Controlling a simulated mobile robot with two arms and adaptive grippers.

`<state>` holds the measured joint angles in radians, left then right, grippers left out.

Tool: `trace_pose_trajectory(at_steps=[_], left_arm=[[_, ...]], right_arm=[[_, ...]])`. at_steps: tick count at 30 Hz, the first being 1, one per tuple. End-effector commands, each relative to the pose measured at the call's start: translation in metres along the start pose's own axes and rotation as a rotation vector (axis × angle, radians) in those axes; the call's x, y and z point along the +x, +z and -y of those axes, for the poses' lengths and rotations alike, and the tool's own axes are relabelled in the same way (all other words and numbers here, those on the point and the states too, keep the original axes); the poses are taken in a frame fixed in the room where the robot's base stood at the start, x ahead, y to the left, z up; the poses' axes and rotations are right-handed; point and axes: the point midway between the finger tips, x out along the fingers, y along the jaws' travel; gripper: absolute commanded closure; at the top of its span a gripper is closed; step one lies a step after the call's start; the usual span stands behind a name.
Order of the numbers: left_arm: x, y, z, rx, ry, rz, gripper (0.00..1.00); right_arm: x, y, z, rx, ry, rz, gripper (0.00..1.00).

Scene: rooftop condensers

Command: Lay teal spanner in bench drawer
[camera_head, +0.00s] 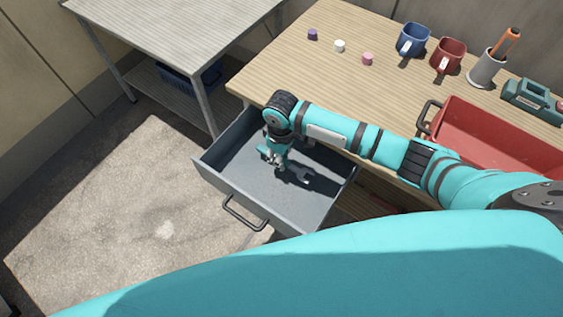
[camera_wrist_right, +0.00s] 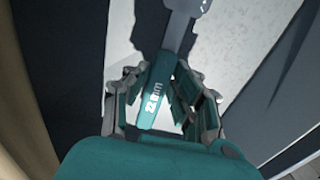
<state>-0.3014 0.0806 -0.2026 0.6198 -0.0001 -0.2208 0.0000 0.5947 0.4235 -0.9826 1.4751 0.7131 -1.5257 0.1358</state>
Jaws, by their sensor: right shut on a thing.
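The bench drawer (camera_head: 238,192) is pulled open, grey and otherwise empty as far as I see. My right gripper (camera_head: 279,163) reaches down into it from above. In the right wrist view my right gripper (camera_wrist_right: 160,82) is shut on the teal handle of the spanner (camera_wrist_right: 157,92), which carries pale size marking. The spanner's grey end points away from the gripper over the pale drawer floor. In the head view part of the spanner (camera_head: 303,177) shows beside the fingers, with shadow around it. I cannot tell whether it touches the drawer floor. My left gripper is not in view.
The wooden bench (camera_head: 290,62) carries small caps, a blue mug (camera_head: 413,40), a red mug (camera_head: 448,55), a grey cup (camera_head: 485,70) with an orange-handled tool, a teal device (camera_head: 533,98) and a red tray (camera_head: 490,125). A grey side table (camera_head: 180,25) stands at upper left.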

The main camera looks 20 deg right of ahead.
Motion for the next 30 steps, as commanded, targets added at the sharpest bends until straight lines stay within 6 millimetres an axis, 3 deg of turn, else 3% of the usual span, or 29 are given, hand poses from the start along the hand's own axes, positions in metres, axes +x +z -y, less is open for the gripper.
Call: trace_pose_trajectory(at_steps=[6,18,19,23,30], left_arm=[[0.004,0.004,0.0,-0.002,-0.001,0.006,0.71],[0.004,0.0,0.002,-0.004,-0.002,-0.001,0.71],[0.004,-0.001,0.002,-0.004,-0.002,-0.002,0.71],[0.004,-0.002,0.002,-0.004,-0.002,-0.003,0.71],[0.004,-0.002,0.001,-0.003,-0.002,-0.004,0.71]], right_arm=[[0.03,0.001,0.0,0.0,0.0,0.002,1.0],[0.036,0.001,0.0,0.0,0.0,0.001,1.0],[0.035,0.001,0.0,0.0,0.001,0.001,0.73],[0.035,0.001,0.0,0.0,0.0,0.001,0.56],[0.035,0.001,0.0,0.0,0.0,0.002,0.53]])
